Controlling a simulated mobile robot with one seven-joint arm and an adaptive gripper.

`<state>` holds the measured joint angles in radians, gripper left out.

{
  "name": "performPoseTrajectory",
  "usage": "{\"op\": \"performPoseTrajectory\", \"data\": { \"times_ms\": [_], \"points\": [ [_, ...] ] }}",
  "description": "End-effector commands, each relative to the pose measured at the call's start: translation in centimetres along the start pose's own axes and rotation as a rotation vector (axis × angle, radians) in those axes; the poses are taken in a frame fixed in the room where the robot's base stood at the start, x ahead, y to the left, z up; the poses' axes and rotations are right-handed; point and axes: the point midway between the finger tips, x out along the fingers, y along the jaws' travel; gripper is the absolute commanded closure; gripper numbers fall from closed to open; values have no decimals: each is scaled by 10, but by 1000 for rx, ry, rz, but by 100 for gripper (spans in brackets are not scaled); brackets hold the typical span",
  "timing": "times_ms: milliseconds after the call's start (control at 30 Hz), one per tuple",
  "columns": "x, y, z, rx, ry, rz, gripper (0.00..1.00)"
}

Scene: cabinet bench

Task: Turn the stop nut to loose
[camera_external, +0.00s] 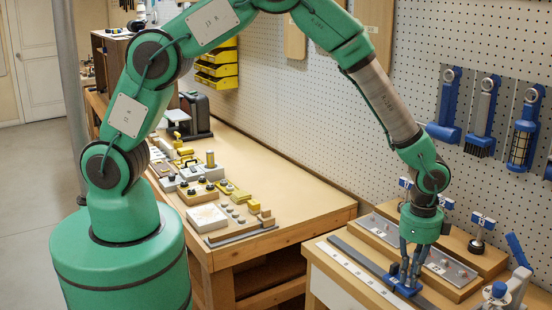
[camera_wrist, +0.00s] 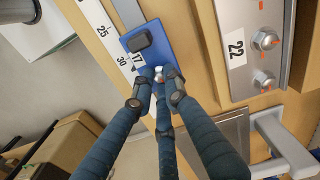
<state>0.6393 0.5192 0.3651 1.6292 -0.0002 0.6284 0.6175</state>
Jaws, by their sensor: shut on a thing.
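A blue stop plate (camera_wrist: 150,47) with a black knob and a label reading 17 sits across the grey rail, beside a white scale marked 25 and 30. A small silvery stop nut (camera_wrist: 178,77) shows between my fingers at the near end of the plate. My gripper (camera_wrist: 166,92) has its dark blue fingers closed around the nut, which they partly hide. In the external view my gripper (camera_external: 406,277) points down onto the blue stop (camera_external: 396,287) at the bench's front. I cannot tell from its look whether the nut is tight or loose.
A metal plate with bolts and a label 22 (camera_wrist: 237,48) lies to the right of the stop. A grey clamp handle (camera_wrist: 280,145) is at the lower right. Wooden blocks with metal plates (camera_external: 438,262) stand just behind my gripper. Tools hang on the pegboard.

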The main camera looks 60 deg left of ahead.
Motion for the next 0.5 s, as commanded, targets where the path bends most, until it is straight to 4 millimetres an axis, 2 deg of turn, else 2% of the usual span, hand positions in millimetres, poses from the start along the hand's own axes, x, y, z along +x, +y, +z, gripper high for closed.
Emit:
{"op": "performPoseTrajectory", "data": {
  "times_ms": [500],
  "points": [
    [-1, -1, 0, -489, 0, -1, 100]
  ]
}}
